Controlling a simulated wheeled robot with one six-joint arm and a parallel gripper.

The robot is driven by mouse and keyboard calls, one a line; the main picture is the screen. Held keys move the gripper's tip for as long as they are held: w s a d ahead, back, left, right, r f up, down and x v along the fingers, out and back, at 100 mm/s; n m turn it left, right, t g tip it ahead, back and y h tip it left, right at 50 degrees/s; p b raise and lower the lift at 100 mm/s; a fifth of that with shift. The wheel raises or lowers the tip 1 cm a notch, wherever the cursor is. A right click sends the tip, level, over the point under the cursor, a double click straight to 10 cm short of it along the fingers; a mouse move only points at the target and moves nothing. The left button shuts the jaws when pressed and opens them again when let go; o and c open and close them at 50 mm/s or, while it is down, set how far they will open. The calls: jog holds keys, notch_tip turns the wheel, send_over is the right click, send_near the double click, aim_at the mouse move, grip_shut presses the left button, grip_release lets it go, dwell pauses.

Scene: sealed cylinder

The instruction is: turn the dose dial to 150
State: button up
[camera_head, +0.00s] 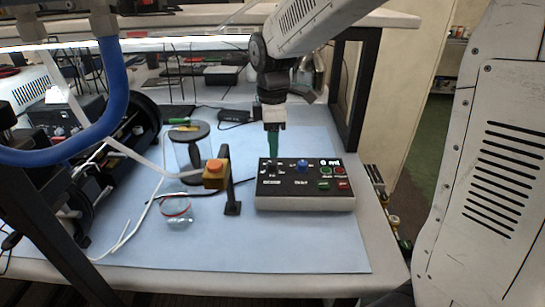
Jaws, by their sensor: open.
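A black-topped control box (300,196) stands on the blue mat, right of the middle in the head view. A round blue knob (302,164), which looks like the dose dial, sits near the middle of its upper edge. The small display (328,162) to its right seems to read 0 ml. The scale marks around the knob are too small to read. My gripper (272,152) points down at the back left of the box, left of the knob and apart from it. Its greenish fingers are open, with nothing seen between them.
A yellow box with an orange button (215,172) is on a dark post left of the control box. The mat in front (290,245) is clear.

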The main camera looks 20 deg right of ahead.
aim_at(273, 162)
jog(key=shift+f, duration=2.75)
jog(key=c, duration=1)
